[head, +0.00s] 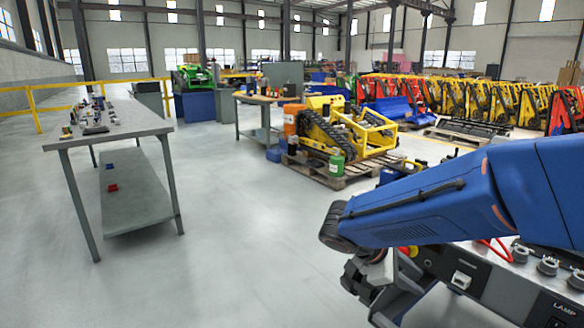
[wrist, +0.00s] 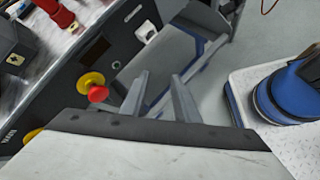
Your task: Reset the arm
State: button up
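My blue arm comes in from the right in the head view and bends down at its dark wrist joint. In the wrist view my gripper (wrist: 160,76) shows two grey fingers standing apart with nothing between them. Beside the fingers, to their left, is a dark control panel (wrist: 115,50) with a red and yellow push button (wrist: 96,91). The same kind of panel (head: 490,285), marked LAMP, shows behind and below my arm in the head view. The fingertips are hard to make out in the head view.
A grey workbench (head: 110,125) with small parts stands at the left. A yellow tracked carrier (head: 345,130) rests on a wooden pallet (head: 320,172), near another bench (head: 262,98). Rows of red and yellow machines (head: 470,95) stand behind. The grey floor (head: 230,230) in the middle is clear.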

jog(key=s+r+m+t+y, duration=0.1)
jog(key=s+m+t+y, duration=0.2)
jog(key=s+m+y, duration=0.6)
jog(key=shift+s+m+y, duration=0.3)
jog(key=shift+s+m, duration=1.8)
jog(key=shift+s, duration=1.8)
